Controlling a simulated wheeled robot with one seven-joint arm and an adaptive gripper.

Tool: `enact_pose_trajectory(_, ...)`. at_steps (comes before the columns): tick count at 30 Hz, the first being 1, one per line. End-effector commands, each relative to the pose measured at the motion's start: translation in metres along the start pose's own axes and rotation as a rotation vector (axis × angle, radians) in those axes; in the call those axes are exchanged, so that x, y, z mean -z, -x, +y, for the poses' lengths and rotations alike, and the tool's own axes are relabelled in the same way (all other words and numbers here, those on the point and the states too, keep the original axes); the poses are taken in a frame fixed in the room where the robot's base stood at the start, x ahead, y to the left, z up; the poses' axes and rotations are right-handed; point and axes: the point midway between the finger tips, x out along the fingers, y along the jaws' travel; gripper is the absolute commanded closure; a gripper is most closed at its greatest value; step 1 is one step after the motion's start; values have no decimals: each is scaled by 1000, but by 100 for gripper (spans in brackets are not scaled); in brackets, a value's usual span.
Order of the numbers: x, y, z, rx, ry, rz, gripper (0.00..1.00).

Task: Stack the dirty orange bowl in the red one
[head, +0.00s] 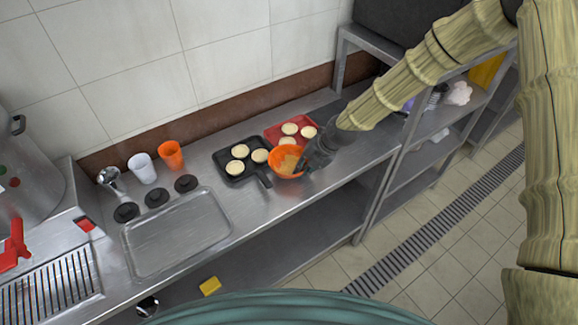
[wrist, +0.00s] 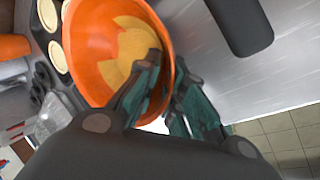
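The orange bowl (head: 283,154) stands on the steel counter, with a yellowish residue in it. In the wrist view the bowl (wrist: 92,45) fills the upper left, its open side facing the camera. My gripper (head: 306,164) is at the bowl's right side. In the wrist view my gripper (wrist: 167,72) straddles the rim, one finger inside the bowl and one outside. Whether both fingers press on the wall is not clear. No red bowl can be made out in either view.
A dark pan (head: 231,170) and a red tray (head: 273,136) with pale round cakes sit beside and behind the bowl. An orange cup (head: 171,155), a white cup (head: 143,169) and a steel tray (head: 175,235) are to the left. A shelf rack (head: 400,150) stands right.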

Motion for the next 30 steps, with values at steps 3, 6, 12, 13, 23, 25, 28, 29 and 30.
enact_pose_trajectory(3, 0, 0, 0, 0, 0, 0, 100)
enact_pose_trajectory(6, 0, 0, 0, 0, 0, 0, 100)
enact_pose_trajectory(12, 0, 1, 0, 0, 0, -1, 100)
enact_pose_trajectory(13, 0, 1, 0, 0, 0, -1, 100)
enact_pose_trajectory(23, -1, 21, 11, -2, 1, -3, 100)
enact_pose_trajectory(25, -1, 28, 15, -1, 2, -3, 100)
enact_pose_trajectory(28, 12, 37, 1, 1, -1, 0, 100)
enact_pose_trajectory(29, 16, 40, -2, 0, 1, 0, 100)
enact_pose_trajectory(30, 21, 44, -8, 0, 1, -1, 100)
